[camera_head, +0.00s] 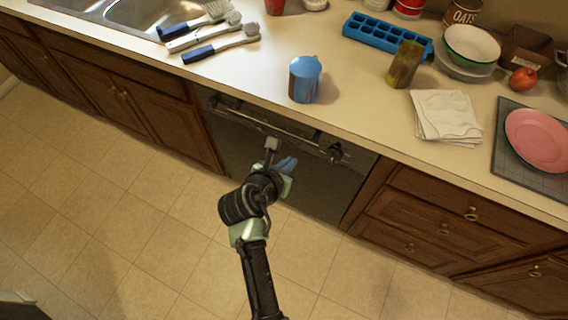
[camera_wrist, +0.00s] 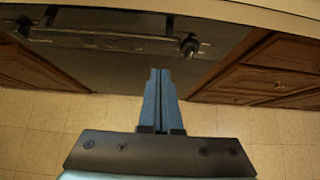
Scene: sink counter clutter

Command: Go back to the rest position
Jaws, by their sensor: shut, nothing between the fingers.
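My gripper (camera_head: 290,162) is in front of the dark oven or dishwasher front, below the counter edge and above the tiled floor. In the wrist view my gripper (camera_wrist: 160,75) has its two blue fingers together, with nothing between them. The fingers point toward the dark appliance front (camera_wrist: 120,65). My arm reaches up from the bottom middle of the head view.
The counter above holds a blue cup (camera_head: 305,79), brushes (camera_head: 221,43), a blue ice tray (camera_head: 387,37), an amber jar (camera_head: 404,64), a folded cloth (camera_head: 446,117) and a pink plate (camera_head: 538,140). A handle bar (camera_head: 285,130) crosses the appliance. The floor (camera_head: 110,220) is clear.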

